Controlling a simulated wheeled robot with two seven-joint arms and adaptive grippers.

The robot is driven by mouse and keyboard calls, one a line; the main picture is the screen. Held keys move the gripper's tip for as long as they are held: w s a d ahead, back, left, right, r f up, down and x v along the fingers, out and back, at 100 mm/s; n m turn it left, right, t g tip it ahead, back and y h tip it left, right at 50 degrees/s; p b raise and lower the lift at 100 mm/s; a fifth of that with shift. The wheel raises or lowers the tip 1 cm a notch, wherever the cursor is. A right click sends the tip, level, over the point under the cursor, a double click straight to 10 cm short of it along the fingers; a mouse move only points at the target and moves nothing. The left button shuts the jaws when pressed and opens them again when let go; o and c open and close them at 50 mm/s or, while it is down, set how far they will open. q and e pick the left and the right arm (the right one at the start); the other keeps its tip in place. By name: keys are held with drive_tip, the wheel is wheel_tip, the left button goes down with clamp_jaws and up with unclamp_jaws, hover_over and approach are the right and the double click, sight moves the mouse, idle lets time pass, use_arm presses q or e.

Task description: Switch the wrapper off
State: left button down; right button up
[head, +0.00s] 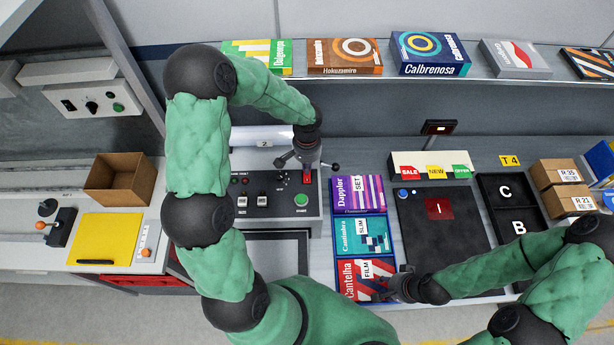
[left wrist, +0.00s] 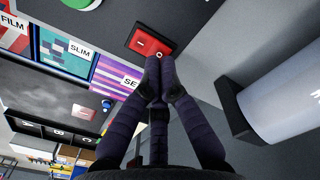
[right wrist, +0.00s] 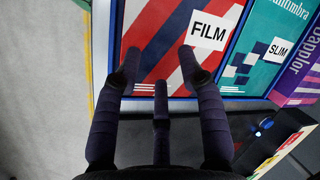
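The wrapper's control panel (head: 275,196) carries a green button (head: 301,199), dials and, at its upper right, a red rocker switch (head: 307,177). In the left wrist view the red switch (left wrist: 150,42) sits in a dark frame, with a white ring mark beside my fingertips. My left gripper (head: 306,163) is shut and empty; its fingertips (left wrist: 160,62) are at the ring end of the switch. I cannot tell whether they touch it. My right gripper (head: 388,292) is open and empty above the red Cantelha box (right wrist: 170,45) marked FILM.
A white roll (head: 262,137) lies behind the panel. The Dapplor (head: 356,194) and Cantimbra (head: 361,236) boxes stand right of the wrapper. A dark pad (head: 437,245) and black trays (head: 500,190) lie further right. Boxes line the back shelf (head: 490,80).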

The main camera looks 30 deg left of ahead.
use_arm(q)
drive_tip(key=shift+f+b, duration=0.95)
drive_tip(key=shift+f, duration=0.05)
use_arm(e)
drive_tip(key=shift+f, duration=0.95)
use_arm(q)
drive_tip(key=shift+r, duration=0.1)
use_arm(e)
drive_tip(key=shift+r, duration=0.1)
use_arm(q)
drive_tip(key=shift+r+p, duration=0.4)
use_arm(e)
drive_tip(key=shift+r, duration=0.25)
use_arm(q)
drive_tip(key=shift+r+p, duration=1.8)
drive_tip(key=shift+r, duration=1.25)
use_arm(e)
drive_tip(key=shift+r, duration=1.85)
use_arm(q)
drive_tip(key=shift+f, duration=0.1)
